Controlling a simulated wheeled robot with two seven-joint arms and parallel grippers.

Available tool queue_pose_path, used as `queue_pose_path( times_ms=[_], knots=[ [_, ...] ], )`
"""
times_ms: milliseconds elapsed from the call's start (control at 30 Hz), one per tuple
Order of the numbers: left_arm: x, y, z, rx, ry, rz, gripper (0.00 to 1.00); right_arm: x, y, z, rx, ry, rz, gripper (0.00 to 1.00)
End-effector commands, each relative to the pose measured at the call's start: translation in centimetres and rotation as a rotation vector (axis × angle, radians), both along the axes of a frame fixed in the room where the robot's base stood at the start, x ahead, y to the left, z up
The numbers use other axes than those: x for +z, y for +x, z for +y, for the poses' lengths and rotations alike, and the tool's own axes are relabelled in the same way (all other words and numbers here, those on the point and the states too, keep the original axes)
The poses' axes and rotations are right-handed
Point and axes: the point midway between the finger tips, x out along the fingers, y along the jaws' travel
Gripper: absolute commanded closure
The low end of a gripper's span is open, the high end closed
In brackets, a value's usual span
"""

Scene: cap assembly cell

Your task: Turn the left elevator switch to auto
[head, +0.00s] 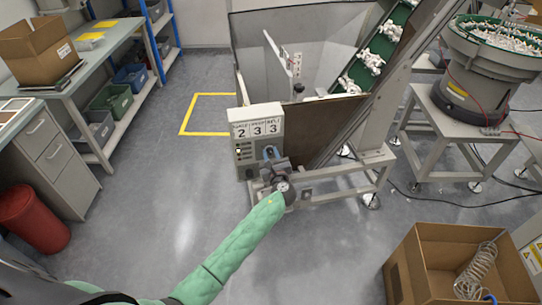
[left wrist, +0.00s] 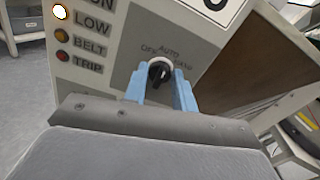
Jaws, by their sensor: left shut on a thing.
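The left elevator switch (left wrist: 158,72) is a small black rotary knob on a pale round base, on the face of the grey control box (head: 259,128). In the head view my left gripper (head: 271,153) is at the lower right of the box face and hides the knob. The knob's exact pointing is hard to tell. My right gripper is not in view.
Lamps beside the switch include a lit white one (left wrist: 59,12) and a red TRIP lamp (left wrist: 62,56). The hopper (head: 300,50) and green elevator belt (head: 375,50) stand behind the box. A cardboard box (head: 410,262) is at lower right.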

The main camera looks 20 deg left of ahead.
Motion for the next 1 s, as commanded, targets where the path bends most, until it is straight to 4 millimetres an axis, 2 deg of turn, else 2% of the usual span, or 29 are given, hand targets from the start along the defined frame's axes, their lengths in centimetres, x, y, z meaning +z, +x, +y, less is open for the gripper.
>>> queue_pose_path(
  times_ms=[200, 233, 333, 633, 767, 833, 1000],
  knots=[
    [0.0, 0.0, 0.0, 0.000, 0.000, 0.001, 0.96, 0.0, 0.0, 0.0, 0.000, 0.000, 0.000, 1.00],
    [0.0, 0.0, 0.0, 0.000, 0.000, 0.001, 0.69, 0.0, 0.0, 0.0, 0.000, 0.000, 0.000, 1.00],
    [0.0, 0.0, 0.0, 0.000, 0.000, 0.001, 0.51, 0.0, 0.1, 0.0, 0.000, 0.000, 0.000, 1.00],
    [-0.1, -0.1, -0.1, 0.000, 0.001, 0.001, 0.51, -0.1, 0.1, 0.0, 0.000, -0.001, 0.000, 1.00],
    [-0.2, -1.0, -0.6, -0.001, 0.000, 0.001, 0.51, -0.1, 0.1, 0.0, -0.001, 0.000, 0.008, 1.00],
    [-0.4, -1.9, -1.1, 0.000, -0.002, 0.001, 0.51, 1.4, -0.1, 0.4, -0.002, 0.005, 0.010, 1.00],
    [-0.4, -4.2, -2.5, -0.001, -0.002, 0.001, 0.51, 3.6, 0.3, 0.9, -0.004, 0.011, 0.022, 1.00]
  ],
)
